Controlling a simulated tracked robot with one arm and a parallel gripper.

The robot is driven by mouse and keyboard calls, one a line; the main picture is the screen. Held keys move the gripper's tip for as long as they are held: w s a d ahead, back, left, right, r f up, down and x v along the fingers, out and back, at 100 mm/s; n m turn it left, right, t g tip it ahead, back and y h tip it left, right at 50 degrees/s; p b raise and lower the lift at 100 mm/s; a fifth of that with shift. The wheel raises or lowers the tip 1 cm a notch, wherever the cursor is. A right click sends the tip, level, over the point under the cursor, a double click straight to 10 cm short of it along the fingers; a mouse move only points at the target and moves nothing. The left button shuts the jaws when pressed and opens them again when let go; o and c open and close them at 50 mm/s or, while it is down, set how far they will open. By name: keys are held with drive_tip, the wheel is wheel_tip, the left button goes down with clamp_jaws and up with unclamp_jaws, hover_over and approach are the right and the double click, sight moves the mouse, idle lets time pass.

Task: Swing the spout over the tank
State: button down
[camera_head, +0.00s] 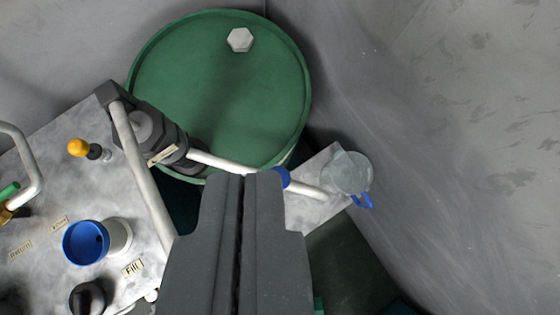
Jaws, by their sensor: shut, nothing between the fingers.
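The spout (225,163) is a thin white tube that runs right from a dark grey pump body (150,135) with a label on it. A blue band (282,178) sits near its outer end, and the tip lies beside a clear cup (350,172) with a blue handle. The tank (50,190) appears to be the grey speckled unit at left, with a blue-rimmed opening (86,242) near a "Fill" label (132,268). My gripper (243,176) is shut and empty. Its fingertips overlap the spout just left of the blue band; I cannot tell whether they touch it.
A yellow-topped knob (78,147), a black knob (88,297) and a white bent pipe (30,165) stand on the tank. A white bar (142,175) crosses its right side. Grey wall is at right.

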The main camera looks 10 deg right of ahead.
drive_tip(key=w+d+f+g+p, duration=0.1)
drive_tip(key=w+f, duration=0.3)
drive_tip(key=f, duration=0.5)
drive_tip(key=w+d+f+g+p, duration=0.1)
drive_tip(key=w+f+g+p, duration=0.2)
drive_tip(key=f, duration=0.7)
drive_tip(key=shift+w+g+p, duration=0.35)
drive_tip(key=shift+g+p, duration=0.05)
drive_tip(key=shift+p, duration=0.45)
drive_tip(key=shift+f, duration=0.15)
wheel_tip(320, 180, down, 9)
drive_tip(key=p, duration=0.3)
drive_tip(key=shift+s+p, duration=0.35)
drive_tip(key=shift+s, duration=0.1)
